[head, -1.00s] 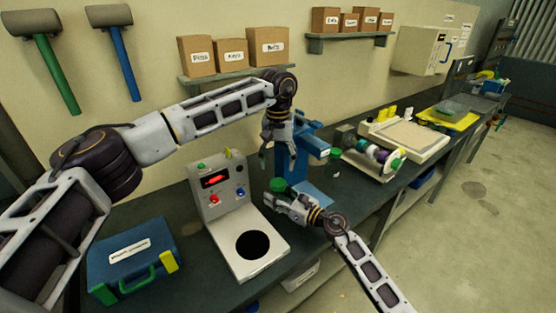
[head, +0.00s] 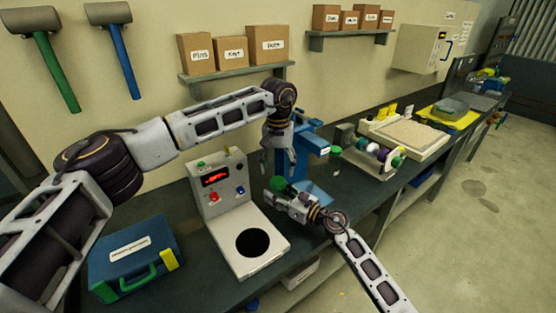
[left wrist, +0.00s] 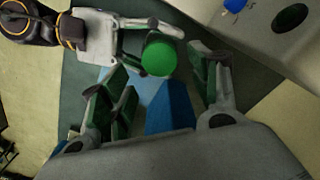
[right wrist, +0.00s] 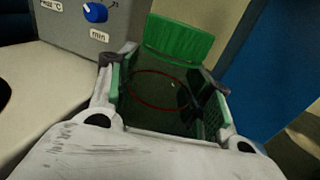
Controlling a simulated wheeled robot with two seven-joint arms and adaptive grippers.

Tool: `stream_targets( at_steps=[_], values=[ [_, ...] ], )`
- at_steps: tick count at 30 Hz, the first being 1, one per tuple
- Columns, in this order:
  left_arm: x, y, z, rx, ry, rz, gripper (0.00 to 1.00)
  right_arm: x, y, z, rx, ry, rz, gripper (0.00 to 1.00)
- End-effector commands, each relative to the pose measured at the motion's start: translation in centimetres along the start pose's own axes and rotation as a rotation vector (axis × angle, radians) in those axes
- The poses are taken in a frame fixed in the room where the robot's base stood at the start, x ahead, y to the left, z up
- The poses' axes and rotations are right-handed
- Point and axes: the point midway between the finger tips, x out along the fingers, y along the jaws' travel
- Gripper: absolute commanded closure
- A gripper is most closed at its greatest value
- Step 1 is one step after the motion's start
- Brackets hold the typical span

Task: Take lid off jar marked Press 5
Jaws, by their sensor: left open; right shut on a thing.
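A jar with a green lid (head: 278,184) is held above the bench in the middle of the head view. In the right wrist view its clear body (right wrist: 160,90) sits between the fingers, with the green lid (right wrist: 178,38) beyond the fingertips. My right gripper (head: 273,194) is shut around the jar's body. My left gripper (head: 277,167) is open and points down just above the lid. In the left wrist view the round lid top (left wrist: 159,57) shows between the spread fingers, which look apart from it. I cannot read any marking on the jar.
A device with a red display (head: 217,178) and a black round plate stands left of the jar. A blue press (head: 312,148) stands behind the grippers. A blue case (head: 135,255) lies at the left. Another green-topped item (head: 335,150) is right of the press.

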Motion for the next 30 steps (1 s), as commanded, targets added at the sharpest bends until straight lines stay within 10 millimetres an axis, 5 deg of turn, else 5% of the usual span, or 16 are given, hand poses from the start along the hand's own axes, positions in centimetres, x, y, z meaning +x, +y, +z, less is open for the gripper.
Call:
stream_targets(
  at_steps=[12,26,30],
  values=[
    [4.4,0.0,0.0,-0.001,-0.001,0.000,0.39,0.0,0.0,0.0,0.000,0.000,0.000,1.00],
    [5.2,0.0,0.0,-0.001,0.001,0.001,0.39,0.0,0.0,0.0,0.000,0.000,0.000,1.00],
    [5.2,0.0,0.0,-0.001,0.001,0.001,0.54,0.0,0.0,0.0,0.000,0.000,0.000,1.00]
  ],
)
